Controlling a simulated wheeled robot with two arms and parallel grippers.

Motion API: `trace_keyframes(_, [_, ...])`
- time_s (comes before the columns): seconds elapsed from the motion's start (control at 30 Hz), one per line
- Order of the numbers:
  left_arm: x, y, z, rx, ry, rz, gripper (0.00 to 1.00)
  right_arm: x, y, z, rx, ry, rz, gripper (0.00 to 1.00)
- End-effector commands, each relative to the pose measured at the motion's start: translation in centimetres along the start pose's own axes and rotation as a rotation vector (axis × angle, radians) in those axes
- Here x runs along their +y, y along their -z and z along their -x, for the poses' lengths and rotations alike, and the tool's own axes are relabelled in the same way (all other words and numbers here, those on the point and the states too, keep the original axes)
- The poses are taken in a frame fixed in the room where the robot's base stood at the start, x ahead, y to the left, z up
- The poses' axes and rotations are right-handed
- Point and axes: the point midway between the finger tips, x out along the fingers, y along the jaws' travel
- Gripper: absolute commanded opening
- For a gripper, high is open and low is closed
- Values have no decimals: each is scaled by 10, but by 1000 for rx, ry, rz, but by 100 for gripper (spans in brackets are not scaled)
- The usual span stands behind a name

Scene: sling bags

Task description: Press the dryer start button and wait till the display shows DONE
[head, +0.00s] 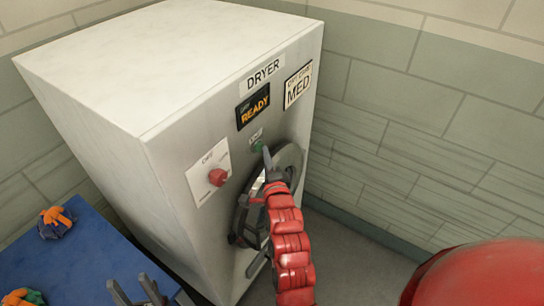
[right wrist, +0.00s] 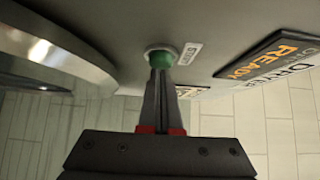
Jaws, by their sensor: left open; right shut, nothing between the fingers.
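The white dryer (head: 110,75) fills the middle of the head view. Its display (head: 253,106) reads READY in orange; it also shows in the right wrist view (right wrist: 268,60). The green start button (head: 258,145) sits below the display, and it shows at the fingertips in the right wrist view (right wrist: 162,58). My right gripper (head: 267,160) is shut and empty, its tips at the button, touching it or very close; I cannot tell whether it is pressed in. My left gripper (head: 138,290) is open and empty at the bottom left, by the blue surface.
A red knob (head: 217,177) sits on a white plate left of the button. The round door (head: 290,160) is below right, partly behind my right arm. A blue surface (head: 85,262) at lower left holds orange and dark items (head: 56,221). A tiled wall (head: 430,110) stands behind.

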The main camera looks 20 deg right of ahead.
Motion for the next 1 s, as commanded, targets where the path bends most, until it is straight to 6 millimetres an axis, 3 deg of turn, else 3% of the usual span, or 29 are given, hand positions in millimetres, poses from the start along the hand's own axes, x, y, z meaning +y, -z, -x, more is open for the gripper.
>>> trace_keyframes(0.27, [0,0,0,0,0,0,50,1,0,0,0,0,0,0])
trace_keyframes(0.57, [1,-3,20,0,0,0,50,4,-13,-13,-2,-2,-2,0])
trace_keyframes(1.0, [1,-3,19,0,0,0,50,-1,-17,-14,-7,3,-4,0])
